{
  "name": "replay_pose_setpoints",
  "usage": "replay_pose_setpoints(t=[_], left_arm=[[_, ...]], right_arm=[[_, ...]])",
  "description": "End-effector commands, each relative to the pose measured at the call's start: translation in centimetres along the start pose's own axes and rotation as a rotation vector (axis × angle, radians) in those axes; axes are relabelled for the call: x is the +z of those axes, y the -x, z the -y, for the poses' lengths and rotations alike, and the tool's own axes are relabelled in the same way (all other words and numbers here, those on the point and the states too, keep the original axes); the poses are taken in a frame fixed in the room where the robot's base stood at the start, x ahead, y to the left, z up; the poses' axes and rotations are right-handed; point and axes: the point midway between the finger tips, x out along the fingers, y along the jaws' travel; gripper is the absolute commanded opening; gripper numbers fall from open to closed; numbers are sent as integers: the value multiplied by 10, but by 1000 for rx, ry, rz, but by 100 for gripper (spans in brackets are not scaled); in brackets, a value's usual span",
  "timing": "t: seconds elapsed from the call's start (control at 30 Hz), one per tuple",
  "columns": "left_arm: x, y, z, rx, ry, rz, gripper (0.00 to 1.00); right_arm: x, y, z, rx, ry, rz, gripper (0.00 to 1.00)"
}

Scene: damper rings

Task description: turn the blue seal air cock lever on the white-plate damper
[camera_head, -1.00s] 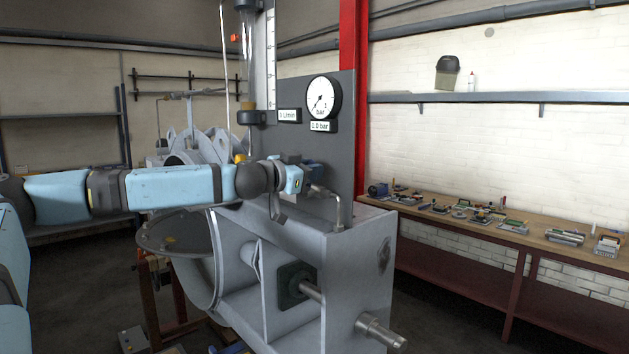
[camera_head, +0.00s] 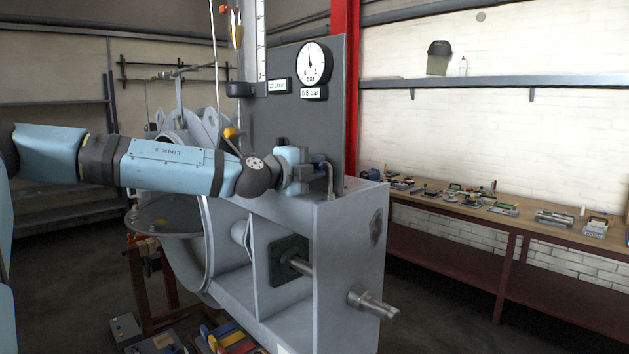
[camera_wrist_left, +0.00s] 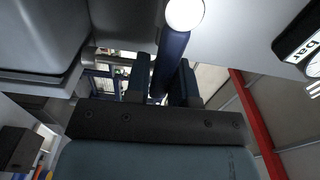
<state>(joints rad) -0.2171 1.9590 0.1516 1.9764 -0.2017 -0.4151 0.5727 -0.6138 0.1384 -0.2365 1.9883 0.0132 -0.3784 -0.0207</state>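The white-plate damper's grey steel housing (camera_head: 347,240) fills the middle of the head view. My left arm reaches across its top from the left. My left gripper (camera_head: 318,168) is at the small blue fitting by the grey gauge panel, where the arm hides most of the air cock. In the left wrist view, the dark blue lever (camera_wrist_left: 168,62) with a round white end runs down between the two dark fingers of my left gripper (camera_wrist_left: 161,85). The fingers look closed on it. My right gripper is not in view.
The grey panel (camera_head: 330,130) behind the gripper carries a round pressure gauge (camera_head: 314,63) and a label reading about 0.5 bar. A workbench (camera_head: 480,215) with small parts stands right. A shaft (camera_head: 370,302) sticks out in front.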

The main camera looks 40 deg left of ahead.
Motion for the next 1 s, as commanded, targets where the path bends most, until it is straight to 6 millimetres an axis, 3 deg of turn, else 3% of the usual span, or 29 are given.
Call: replay_pose_setpoints(t=[0.03,0.1,0.47,1.0], left_arm=[[0,0,2,-1,6,0,35],[0,0,2,0,8,0,47],[0,2,4,-1,12,0,47],[0,20,3,-1,13,-1,47]], right_arm=[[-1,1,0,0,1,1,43],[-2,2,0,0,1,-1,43],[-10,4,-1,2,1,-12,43],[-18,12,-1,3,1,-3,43]])
